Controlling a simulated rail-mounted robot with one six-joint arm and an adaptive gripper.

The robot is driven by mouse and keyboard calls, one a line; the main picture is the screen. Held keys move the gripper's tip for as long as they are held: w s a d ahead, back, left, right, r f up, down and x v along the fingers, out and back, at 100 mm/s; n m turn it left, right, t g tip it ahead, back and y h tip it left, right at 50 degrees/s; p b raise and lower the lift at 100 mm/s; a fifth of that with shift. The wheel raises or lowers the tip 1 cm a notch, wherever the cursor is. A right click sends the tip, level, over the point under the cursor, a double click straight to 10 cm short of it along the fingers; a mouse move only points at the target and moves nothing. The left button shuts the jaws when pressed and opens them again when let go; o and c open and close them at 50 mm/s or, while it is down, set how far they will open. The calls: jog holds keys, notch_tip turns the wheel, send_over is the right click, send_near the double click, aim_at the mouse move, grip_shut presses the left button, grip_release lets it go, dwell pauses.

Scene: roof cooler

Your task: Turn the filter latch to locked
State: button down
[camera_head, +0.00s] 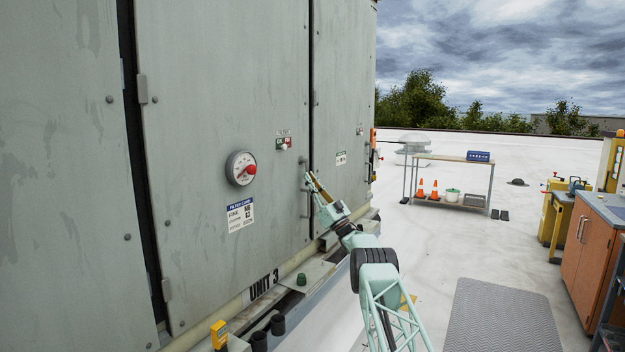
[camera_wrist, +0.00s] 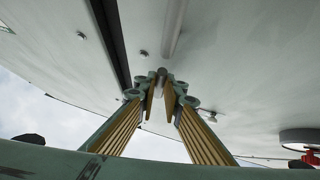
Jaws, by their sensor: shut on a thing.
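My gripper (camera_head: 312,179) is at a grey vertical bar handle (camera_head: 306,204) on the cabinet's middle door, beside the dark door seam. In the wrist view, my gripper's ribbed fingers (camera_wrist: 162,84) converge on the end of the pale bar handle (camera_wrist: 174,28) and are shut on it. Their exact contact is small and partly hidden. A small red-and-green plate (camera_head: 288,142) with a pale knob sits on the door, up and left of my gripper. Its lettering is too small to read surely, and I cannot tell whether the plate or the bar is the filter latch.
A ledge with black caps (camera_head: 278,324) runs below the door.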

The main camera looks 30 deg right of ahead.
jog(key=shift+d+r+n+y, duration=0.1)
jog(key=shift+r+n+y, duration=0.05)
jog(key=shift+n+y, duration=0.25)
jog(key=c, duration=2.7)
grip_release()
jog(key=shift+w+d, duration=0.1)
jog(key=shift+c, duration=0.2)
jog(key=shift+f, duration=0.2)
jog(key=v, duration=1.2)
jog(key=shift+r, duration=0.15)
